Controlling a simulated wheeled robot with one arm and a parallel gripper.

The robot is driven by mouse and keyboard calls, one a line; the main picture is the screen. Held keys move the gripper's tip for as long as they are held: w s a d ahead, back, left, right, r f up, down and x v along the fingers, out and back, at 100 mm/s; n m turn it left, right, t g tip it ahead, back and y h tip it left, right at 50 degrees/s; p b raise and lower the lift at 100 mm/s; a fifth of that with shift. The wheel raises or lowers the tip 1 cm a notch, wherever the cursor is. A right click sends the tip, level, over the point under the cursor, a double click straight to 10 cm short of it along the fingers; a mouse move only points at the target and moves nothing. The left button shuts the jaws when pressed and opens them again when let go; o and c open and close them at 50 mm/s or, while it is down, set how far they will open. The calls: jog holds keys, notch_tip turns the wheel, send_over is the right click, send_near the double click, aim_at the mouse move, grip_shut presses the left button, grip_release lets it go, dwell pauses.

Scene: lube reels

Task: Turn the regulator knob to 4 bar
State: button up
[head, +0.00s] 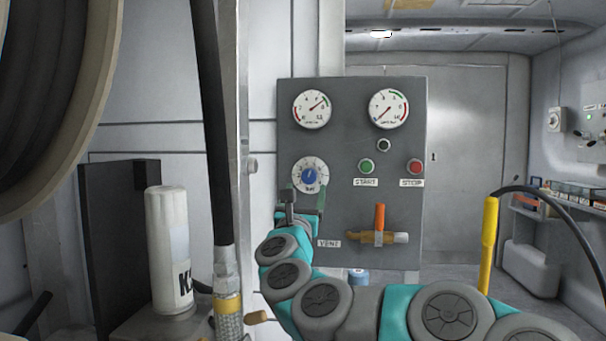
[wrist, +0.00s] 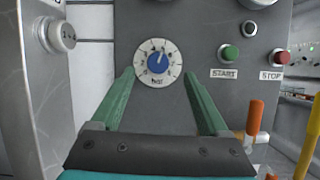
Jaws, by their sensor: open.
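The regulator knob (head: 309,176) is blue with a white pointer line, on a round white dial on the grey panel (head: 345,210). In the wrist view the knob (wrist: 158,63) sits near the middle, its pointer up and slightly right. The dial numbers are too small to read. My gripper (head: 305,197) is just below and in front of the dial in the head view. In the wrist view its two green fingers (wrist: 158,75) are spread wide, one to each side of the dial. It is open and empty, and I see no contact with the knob.
Two gauges (head: 312,109) (head: 388,109) sit at the panel's top. A green START button (head: 367,166), a red STOP button (head: 414,167) and an orange vent valve handle (head: 380,217) are to the knob's right. A black hose (head: 211,130) hangs at left.

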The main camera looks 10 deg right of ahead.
aim_at(309, 176)
jog(key=shift+p+x, duration=0.8)
jog(key=shift+x, duration=3.45)
jog(key=shift+a+f, duration=0.1)
grip_shut()
